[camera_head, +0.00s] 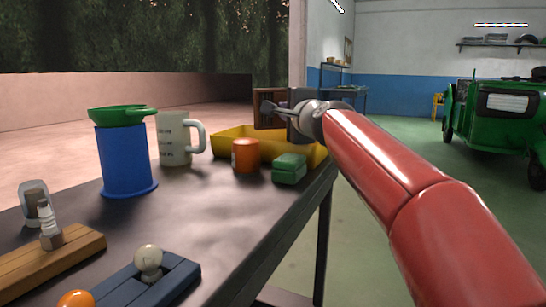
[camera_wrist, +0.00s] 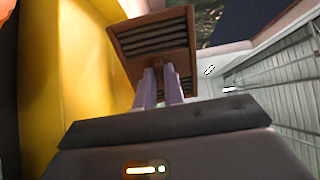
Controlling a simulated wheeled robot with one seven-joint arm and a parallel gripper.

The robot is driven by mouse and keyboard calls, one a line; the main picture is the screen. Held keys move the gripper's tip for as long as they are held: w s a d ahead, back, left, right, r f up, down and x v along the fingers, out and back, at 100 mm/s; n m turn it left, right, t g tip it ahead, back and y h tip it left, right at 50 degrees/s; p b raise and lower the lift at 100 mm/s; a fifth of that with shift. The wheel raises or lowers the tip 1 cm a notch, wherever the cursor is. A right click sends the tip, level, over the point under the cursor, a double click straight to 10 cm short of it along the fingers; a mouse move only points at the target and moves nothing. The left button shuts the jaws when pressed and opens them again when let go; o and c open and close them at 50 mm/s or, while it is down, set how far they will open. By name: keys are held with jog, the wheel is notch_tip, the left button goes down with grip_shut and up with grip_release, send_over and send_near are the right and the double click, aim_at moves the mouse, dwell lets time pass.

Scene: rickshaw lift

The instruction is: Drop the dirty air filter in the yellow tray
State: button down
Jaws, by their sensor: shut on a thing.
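The dirty air filter (camera_head: 268,97) is a brown frame with dark pleats. In the wrist view the same filter (camera_wrist: 155,45) sits between the tips of my two fingers. My gripper (camera_head: 278,107) is shut on it at one edge; the fingers also show in the wrist view (camera_wrist: 165,80). In the head view the filter is at the far side of the yellow tray (camera_head: 231,142), at or above its rim. The yellow wall (camera_wrist: 95,60) fills the left of the wrist view. I cannot tell whether the filter touches the tray.
An orange can (camera_head: 245,155) and a green box (camera_head: 289,168) stand before the tray. A measuring jug (camera_head: 175,138) and a blue cylinder (camera_head: 126,160) with a green funnel (camera_head: 121,115) stand left. The bench (camera_head: 225,205) is bare in the middle; a green rickshaw (camera_head: 500,115) stands beyond.

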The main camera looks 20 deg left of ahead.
jog(key=c, duration=1.4)
grip_release()
jog(key=b+v, duration=0.1)
jog(key=v, duration=0.7)
